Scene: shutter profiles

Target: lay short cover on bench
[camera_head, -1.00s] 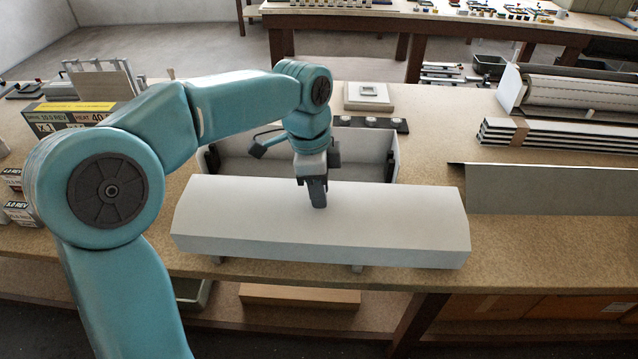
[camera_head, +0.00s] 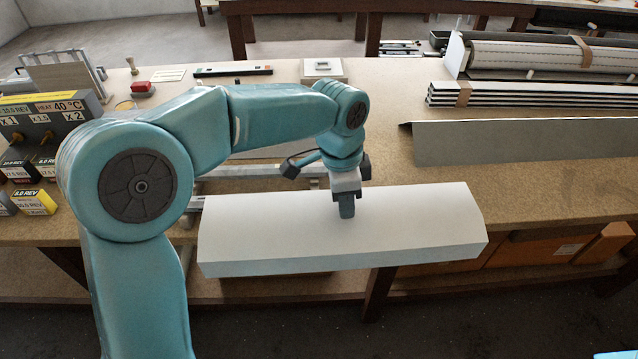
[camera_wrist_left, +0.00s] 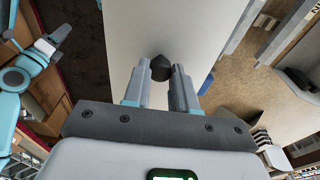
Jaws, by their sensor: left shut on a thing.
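The short cover, a long pale grey-white shell (camera_head: 420,225), lies level across the middle of the head view, over the bench's front edge. My left gripper (camera_head: 347,210) points down at its top, near its middle. In the left wrist view the fingers (camera_wrist_left: 160,88) are at a small dark knob (camera_wrist_left: 161,68) on the cover (camera_wrist_left: 185,30) and hold it. The bench (camera_head: 390,180) runs behind the cover; whether they touch is hidden. My right gripper (camera_wrist_left: 58,36) shows small at the upper left of the wrist view; its jaws are unclear.
Pale rails (camera_head: 260,172) lie behind the cover, partly hidden by my left arm. A long grey profile (camera_head: 530,142) and strapped slats (camera_head: 520,94) fill the bench's right. Labelled boxes (camera_head: 45,120) stand at left. Bare bench top shows just behind the cover's right half.

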